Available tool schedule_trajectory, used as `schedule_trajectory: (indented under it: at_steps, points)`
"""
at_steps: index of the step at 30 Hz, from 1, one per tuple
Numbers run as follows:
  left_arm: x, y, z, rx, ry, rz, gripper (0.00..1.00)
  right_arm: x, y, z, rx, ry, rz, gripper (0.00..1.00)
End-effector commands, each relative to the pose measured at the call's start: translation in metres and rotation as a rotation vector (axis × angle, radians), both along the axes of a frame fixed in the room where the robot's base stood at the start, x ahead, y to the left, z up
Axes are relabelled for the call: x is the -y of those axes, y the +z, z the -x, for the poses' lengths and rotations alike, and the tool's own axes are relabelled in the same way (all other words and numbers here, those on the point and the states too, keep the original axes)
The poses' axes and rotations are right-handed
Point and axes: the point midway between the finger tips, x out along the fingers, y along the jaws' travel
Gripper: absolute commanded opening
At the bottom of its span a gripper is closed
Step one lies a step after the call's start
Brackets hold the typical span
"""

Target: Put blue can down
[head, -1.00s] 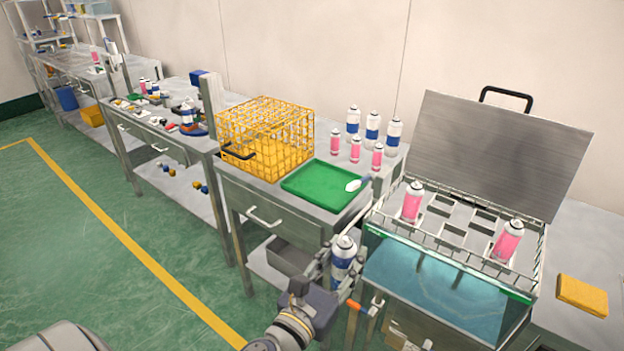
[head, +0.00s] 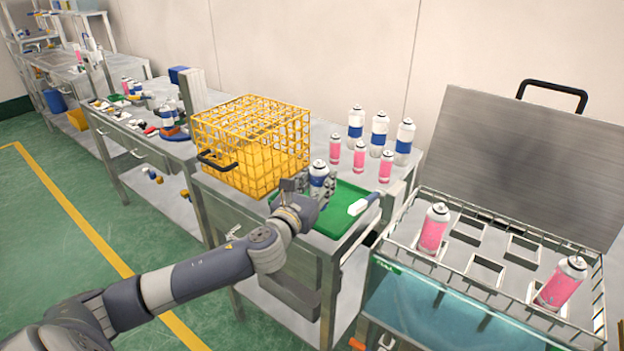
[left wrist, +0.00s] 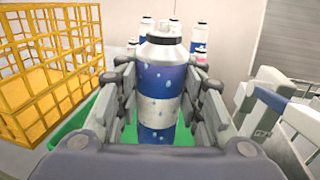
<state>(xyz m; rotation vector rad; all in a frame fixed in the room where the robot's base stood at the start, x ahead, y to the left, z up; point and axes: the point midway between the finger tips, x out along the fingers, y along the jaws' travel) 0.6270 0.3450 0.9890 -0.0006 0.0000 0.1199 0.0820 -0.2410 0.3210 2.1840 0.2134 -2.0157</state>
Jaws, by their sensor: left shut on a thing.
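My left gripper (head: 311,193) is shut on the blue can, which is upright at the green tray. The blue can (head: 319,171) has a blue body with a white band and a white top. In the left wrist view the blue can (left wrist: 162,90) stands between both finger sets, with water drops on its side. The green tray (head: 345,193) lies on the metal table, partly hidden by my gripper. I cannot tell whether the can's base touches the tray. My right gripper is not in view.
A yellow wire basket (head: 250,140) stands just left of the can. Several pink and blue-white cans (head: 360,155) stand behind the tray. A white-handled tool (head: 363,204) lies on the tray's right edge. A water bath (head: 470,260) with two pink cans is at right.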

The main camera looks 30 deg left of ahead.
Motion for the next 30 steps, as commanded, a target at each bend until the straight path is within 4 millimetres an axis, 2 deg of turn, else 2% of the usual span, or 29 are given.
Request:
schedule_trajectory:
  at_steps: [1, 9, 15, 20, 27, 30]
  points:
    - [-0.012, 0.000, -0.009, 0.001, 0.005, -0.001, 0.08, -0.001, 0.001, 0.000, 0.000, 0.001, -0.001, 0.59]
    - [-0.057, -0.006, -0.049, 0.001, 0.003, 0.001, 0.08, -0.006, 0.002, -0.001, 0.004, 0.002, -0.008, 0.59]
    - [-0.079, -0.009, -0.069, 0.001, 0.001, 0.002, 0.08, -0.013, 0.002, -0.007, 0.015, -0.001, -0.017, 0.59]
    - [-0.084, -0.011, -0.074, 0.001, -0.001, 0.002, 0.08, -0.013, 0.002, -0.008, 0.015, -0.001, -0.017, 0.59]
    - [-0.084, -0.041, -0.073, -0.002, -0.001, 0.004, 0.08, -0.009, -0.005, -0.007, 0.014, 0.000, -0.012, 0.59]
    - [-0.084, -0.047, -0.073, 0.000, -0.001, 0.002, 0.08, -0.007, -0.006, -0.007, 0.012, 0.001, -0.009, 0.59]
